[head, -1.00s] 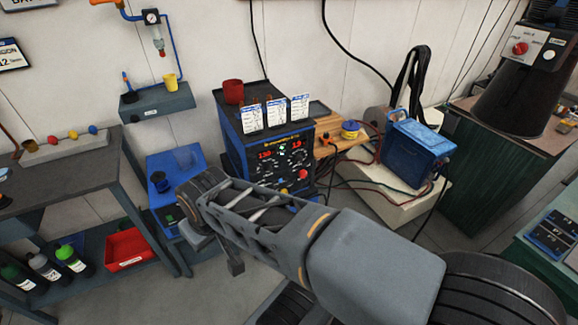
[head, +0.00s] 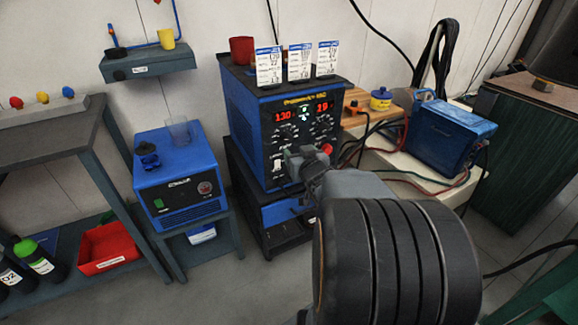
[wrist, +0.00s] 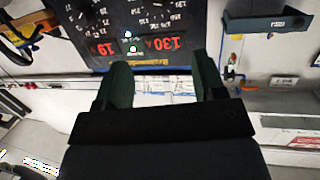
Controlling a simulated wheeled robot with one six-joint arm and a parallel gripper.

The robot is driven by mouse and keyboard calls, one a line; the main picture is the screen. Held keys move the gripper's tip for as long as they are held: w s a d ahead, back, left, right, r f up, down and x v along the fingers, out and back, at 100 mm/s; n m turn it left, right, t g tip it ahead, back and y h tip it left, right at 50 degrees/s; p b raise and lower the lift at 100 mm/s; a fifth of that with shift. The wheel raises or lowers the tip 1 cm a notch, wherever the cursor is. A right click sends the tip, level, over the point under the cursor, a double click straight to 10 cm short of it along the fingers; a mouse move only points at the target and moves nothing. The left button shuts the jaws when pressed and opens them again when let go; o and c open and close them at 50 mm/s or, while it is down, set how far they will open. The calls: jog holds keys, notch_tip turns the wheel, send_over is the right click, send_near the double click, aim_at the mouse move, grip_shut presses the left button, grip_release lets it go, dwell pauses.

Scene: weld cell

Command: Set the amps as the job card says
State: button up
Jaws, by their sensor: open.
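The blue and black welder (head: 240,115) stands on a cart with its front panel facing me. Its red displays read 130 (head: 285,115) on the left and 19 (head: 322,107) on the right; both also show upside down in the wrist view (wrist: 160,43). White-marked dials (head: 320,127) sit below the displays. Three white job cards (head: 298,63) stand on top; their writing is too small to read surely. My gripper (head: 297,158) is in front of the lower panel, hiding part of it. In the wrist view, my gripper (wrist: 163,75) is open, with nothing visible between its fingers.
A red cup (head: 241,50) stands on the welder. A blue unit (head: 180,180) is left of it. A blue case (head: 452,138) and cables lie to the right. A grey bench (head: 50,140) stands at left, above a red bin (head: 108,245).

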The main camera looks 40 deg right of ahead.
jog(key=t+b, duration=0.2)
jog(key=b, duration=0.2)
send_near(288, 140)
jog(key=shift+y, duration=0.5)
jog(key=b+x, duration=0.1)
jog(key=x, duration=0.2)
jog(key=b+x, duration=0.1)
jog(key=x, duration=0.2)
jog(key=b+x, duration=0.1)
jog(key=x, duration=0.2)
jog(key=shift+d, duration=0.35)
jog(key=shift+r, duration=0.1)
jog(key=c, duration=0.9)
